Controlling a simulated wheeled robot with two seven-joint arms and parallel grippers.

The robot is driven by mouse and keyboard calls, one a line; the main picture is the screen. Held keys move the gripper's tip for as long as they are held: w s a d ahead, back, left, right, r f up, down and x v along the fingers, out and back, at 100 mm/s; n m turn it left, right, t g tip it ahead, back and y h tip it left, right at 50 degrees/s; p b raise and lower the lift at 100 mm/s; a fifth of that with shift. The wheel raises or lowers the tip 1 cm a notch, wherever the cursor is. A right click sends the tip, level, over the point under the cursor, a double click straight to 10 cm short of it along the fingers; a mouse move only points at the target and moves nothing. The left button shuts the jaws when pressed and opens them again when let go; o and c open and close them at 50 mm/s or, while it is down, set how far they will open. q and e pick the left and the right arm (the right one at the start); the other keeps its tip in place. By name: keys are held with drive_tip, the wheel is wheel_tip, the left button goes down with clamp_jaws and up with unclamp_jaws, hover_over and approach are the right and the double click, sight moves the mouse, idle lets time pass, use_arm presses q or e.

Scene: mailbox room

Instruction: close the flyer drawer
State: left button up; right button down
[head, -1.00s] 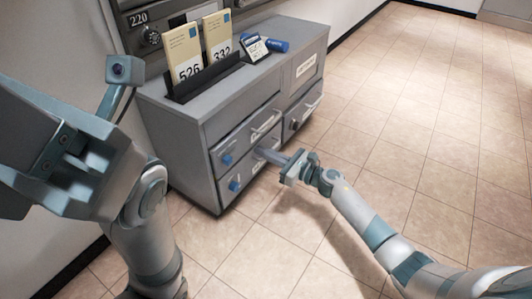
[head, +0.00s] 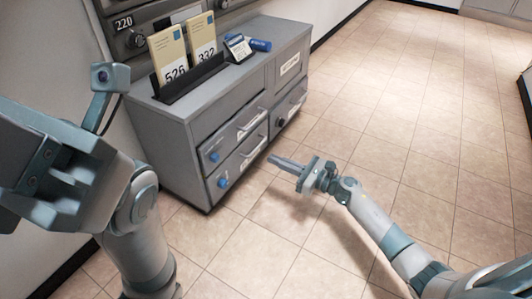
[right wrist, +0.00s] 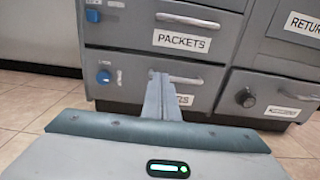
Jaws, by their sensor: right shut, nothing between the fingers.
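The flyer drawer (head: 225,177) is the lower left drawer of the grey cabinet (head: 165,150). It has a blue knob-like lock at its left and a bar handle. Its front looks flush, or nearly flush, with the cabinet. It also shows in the right wrist view (right wrist: 130,76), its label partly hidden behind my fingers, only "RS" readable. My right gripper (head: 270,158) is shut and empty, in front of the drawer and apart from it. Its fingers (right wrist: 160,76) point at the drawer. My left arm's hand part fills the left edge, its fingers not visible.
The packets drawer (head: 212,143) above looks closed. A RETURN door and a lower drawer (right wrist: 270,97) are at the right. Number cards (head: 172,55), a small display (head: 238,47) and a blue cylinder (head: 261,45) sit on top. The tiled floor (head: 400,120) at right is clear.

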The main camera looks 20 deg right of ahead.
drive_tip(key=v, duration=0.3)
drive_tip(key=shift+s+d+p, duration=0.25)
drive_tip(key=shift+p, duration=0.15)
